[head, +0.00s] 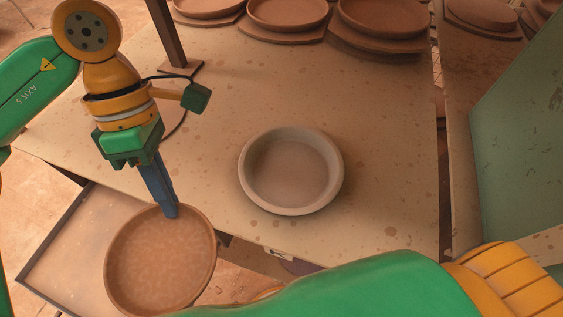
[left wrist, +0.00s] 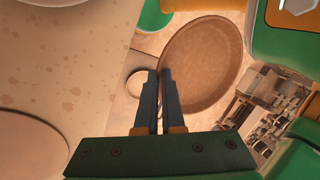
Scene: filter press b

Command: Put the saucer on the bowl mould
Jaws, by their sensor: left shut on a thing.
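The brown clay saucer (head: 160,265) is held at its rim by my left gripper (head: 168,212), at the lower left in the head view. The fingers are shut on the rim's upper right part. The saucer also shows in the left wrist view (left wrist: 212,65), beside the fingertips. The bowl mould (head: 291,170) is a pale grey-beige round dish with a raised rim, on the table. It is empty and lies to the right of my left gripper, apart from the saucer. My right gripper is out of view.
Several brown clay dishes on boards (head: 287,12) stand along the table's back edge. A dark post on a foot (head: 180,68) rises behind my left gripper. A dark-rimmed tray (head: 52,240) lies at the lower left, partly behind the saucer. My right arm crosses the bottom. Table around the mould is clear.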

